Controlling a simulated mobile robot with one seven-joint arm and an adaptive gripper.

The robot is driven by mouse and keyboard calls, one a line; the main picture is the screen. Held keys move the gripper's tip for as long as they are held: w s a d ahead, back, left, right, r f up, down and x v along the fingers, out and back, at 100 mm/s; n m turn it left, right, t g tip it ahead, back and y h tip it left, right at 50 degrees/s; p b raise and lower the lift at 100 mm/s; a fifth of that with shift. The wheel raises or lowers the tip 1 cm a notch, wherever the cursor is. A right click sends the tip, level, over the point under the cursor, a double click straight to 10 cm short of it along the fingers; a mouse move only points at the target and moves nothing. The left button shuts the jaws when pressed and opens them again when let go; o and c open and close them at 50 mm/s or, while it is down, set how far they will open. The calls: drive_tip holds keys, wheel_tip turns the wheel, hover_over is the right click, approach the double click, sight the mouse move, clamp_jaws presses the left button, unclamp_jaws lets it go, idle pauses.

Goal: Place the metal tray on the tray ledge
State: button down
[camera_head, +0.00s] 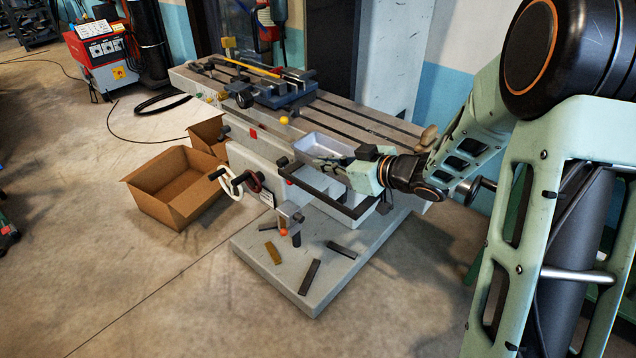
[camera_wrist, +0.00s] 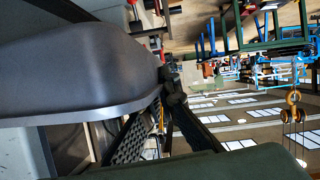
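The metal tray (camera_head: 316,142) is a shallow grey tray at the front edge of the machine table in the head view. A dark-rimmed frame (camera_head: 318,193), which looks like the tray ledge, juts out just below it. My gripper (camera_head: 338,163) is at the tray's near right side, its fingers overlapping the rim. In the wrist view, a large smooth grey body with a pale lower edge, probably the tray (camera_wrist: 75,70), fills the left. Its end meets the dark fingers of my gripper (camera_wrist: 165,110). A gap shows between the fingers; the grip itself is unclear.
The slotted machine table (camera_head: 385,125) carries a blue vise (camera_head: 275,90). Handwheels (camera_head: 235,183) project in front. A base plate (camera_head: 330,255) with loose metal bars lies below the ledge. A cardboard box (camera_head: 175,185) stands on the floor at left.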

drive_tip(key=shift+w+a+f+b, duration=0.2)
drive_tip(key=shift+a+f, duration=0.1)
drive_tip(key=shift+f, duration=0.55)
drive_tip(key=shift+w+a+f+b, duration=0.1)
drive_tip(key=shift+a+f+b, duration=0.15)
drive_tip(key=shift+f, duration=0.55)
drive_tip(key=shift+w+a+f+b, duration=0.15)
drive_tip(key=shift+a+f, duration=0.2)
drive_tip(key=shift+f, duration=0.5)
drive_tip(key=shift+f, duration=0.2)
drive_tip(key=c, duration=2.2)
unclamp_jaws()
drive_tip(key=shift+s, duration=0.1)
drive_tip(key=shift+o, duration=0.2)
